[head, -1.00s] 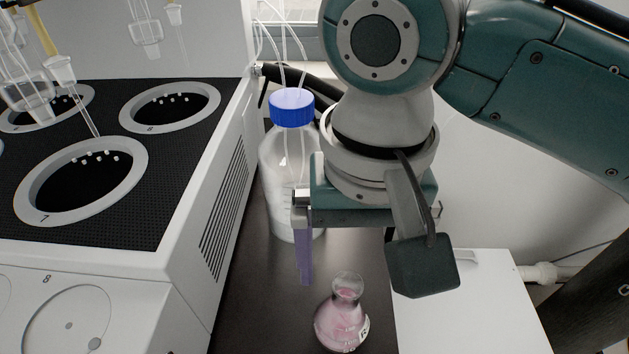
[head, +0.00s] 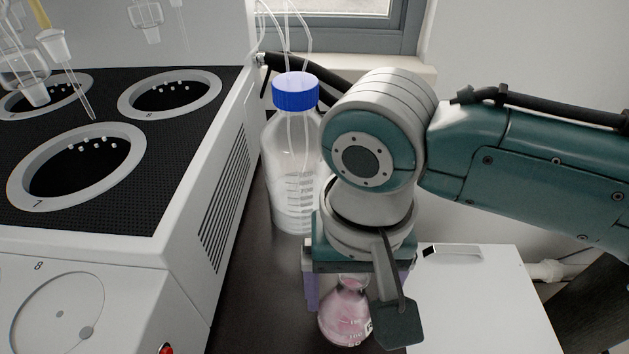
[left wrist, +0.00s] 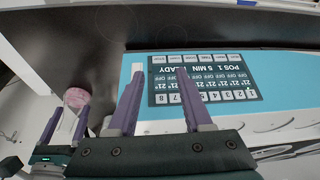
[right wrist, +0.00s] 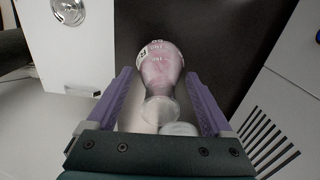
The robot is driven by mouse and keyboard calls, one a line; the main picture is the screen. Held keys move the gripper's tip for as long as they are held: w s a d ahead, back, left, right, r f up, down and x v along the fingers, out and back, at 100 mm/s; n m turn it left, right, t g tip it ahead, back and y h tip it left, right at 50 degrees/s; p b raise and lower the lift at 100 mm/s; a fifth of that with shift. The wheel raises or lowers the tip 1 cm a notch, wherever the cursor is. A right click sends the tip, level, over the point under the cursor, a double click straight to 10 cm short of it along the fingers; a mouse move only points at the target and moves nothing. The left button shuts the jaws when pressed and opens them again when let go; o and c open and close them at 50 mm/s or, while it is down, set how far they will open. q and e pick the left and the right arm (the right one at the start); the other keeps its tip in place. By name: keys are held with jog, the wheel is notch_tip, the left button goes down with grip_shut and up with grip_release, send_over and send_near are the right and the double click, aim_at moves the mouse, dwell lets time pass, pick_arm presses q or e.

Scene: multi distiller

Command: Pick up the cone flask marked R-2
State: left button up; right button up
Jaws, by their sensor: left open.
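A cone flask (head: 346,318) with pink liquid stands on the dark bench, below my right gripper in the head view. In the right wrist view the flask (right wrist: 161,72) shows part of its label, an "R"; the rest of the mark cannot be read. My right gripper (right wrist: 160,95) is open, with its purple fingers on either side of the flask's neck and apart from it. In the left wrist view my left gripper (left wrist: 155,85) is open and empty in front of the distiller's screen (left wrist: 205,85). The left gripper is outside the head view.
A large clear bottle with a blue cap (head: 295,92) stands on the bench behind the right gripper. The white distiller (head: 190,270) walls off the left side. A white box (head: 480,300) stands close on the right.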

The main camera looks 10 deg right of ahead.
grip_shut()
dwell(0.5)
jog(key=shift+r, duration=0.15)
